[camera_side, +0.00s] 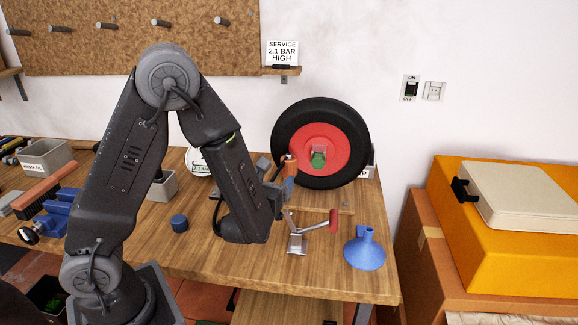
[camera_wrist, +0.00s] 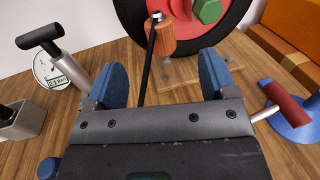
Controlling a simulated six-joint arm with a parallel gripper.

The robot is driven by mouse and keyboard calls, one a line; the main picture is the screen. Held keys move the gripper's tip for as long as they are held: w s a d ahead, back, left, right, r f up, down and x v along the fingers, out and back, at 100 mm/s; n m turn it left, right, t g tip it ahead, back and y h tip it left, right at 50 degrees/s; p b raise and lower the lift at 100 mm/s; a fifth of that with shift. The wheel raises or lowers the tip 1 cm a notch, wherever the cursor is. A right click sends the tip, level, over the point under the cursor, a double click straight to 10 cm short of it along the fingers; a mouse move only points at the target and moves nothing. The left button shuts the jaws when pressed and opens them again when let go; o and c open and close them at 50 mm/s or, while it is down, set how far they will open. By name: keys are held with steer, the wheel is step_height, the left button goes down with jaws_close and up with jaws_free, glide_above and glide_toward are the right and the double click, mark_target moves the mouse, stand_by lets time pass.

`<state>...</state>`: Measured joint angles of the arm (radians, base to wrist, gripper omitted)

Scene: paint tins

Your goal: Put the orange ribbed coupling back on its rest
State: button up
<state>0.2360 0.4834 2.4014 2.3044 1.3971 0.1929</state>
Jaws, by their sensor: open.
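The orange ribbed coupling (camera_wrist: 165,38) shows in the wrist view in front of the wheel, with a metal tip and a black hose running down from it. In the side view it is a small orange piece (camera_side: 291,168) at the end of my arm. My gripper (camera_wrist: 163,62) is open, its blue fingers apart on either side of the hose, with the coupling just beyond the fingertips. I cannot tell whether a finger touches it, or what holds it up. I cannot make out its rest for certain.
The black tyre (camera_side: 283,130) with a red hub and green hexagonal piece stands close behind. A metal stand with a red handle (camera_side: 333,220) and a blue funnel (camera_side: 364,250) are at right. A pump (camera_wrist: 72,70) and round gauge (camera_wrist: 42,70) are at left.

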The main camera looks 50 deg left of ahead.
mark_target(289, 157)
steer(key=shift+f+x, duration=0.2)
steer(key=shift+x, duration=6.1)
steer(key=shift+s+a, duration=0.1)
steer(key=shift+a, duration=0.05)
steer(key=c, duration=1.1)
steer(key=shift+r, duration=0.45)
step_height(289, 157, up, 4)
steer(key=shift+f, duration=0.1)
steer(key=s+a+r, duration=0.6)
steer(key=s+a, duration=0.2)
steer(key=shift+s, duration=0.3)
steer(key=shift+r, duration=0.15)
